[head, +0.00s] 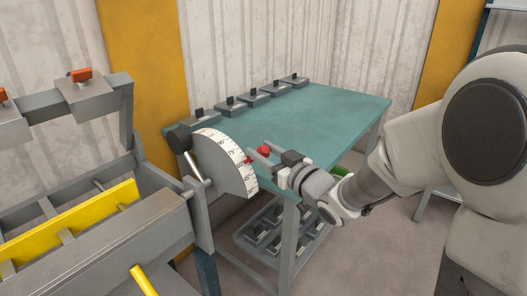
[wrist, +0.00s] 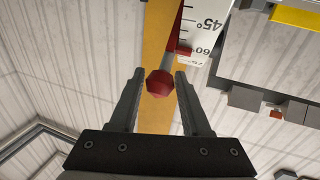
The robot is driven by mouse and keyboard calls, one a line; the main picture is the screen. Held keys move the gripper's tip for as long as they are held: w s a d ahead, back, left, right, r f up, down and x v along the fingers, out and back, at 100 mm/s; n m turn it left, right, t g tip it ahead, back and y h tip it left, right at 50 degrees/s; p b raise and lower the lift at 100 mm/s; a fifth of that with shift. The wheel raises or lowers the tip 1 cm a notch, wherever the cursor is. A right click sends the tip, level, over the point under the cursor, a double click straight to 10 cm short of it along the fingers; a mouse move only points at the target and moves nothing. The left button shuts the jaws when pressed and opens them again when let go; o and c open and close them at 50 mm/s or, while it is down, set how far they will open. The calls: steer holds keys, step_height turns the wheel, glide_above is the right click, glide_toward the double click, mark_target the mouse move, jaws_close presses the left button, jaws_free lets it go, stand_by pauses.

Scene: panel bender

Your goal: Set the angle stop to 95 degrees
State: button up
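The angle dial (head: 226,160) is a grey sector plate with a white degree scale at the right end of the bender. In the wrist view the scale (wrist: 205,30) shows 45° and 60, with a red pointer (wrist: 184,48) by the 60 mark. A red knob (head: 264,151) on a short grey stem stands off the dial; it also shows in the wrist view (wrist: 159,83). My gripper (head: 258,157) is open, with its fingers on either side of the knob and gaps visible on both sides in the wrist view. The 95 mark is not readable.
The bender (head: 100,235) with yellow bars fills the left. A black-ended lever (head: 180,139) stands beside the dial. Floor at the lower right is clear.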

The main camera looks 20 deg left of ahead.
jaws_close()
stand_by(1.1)
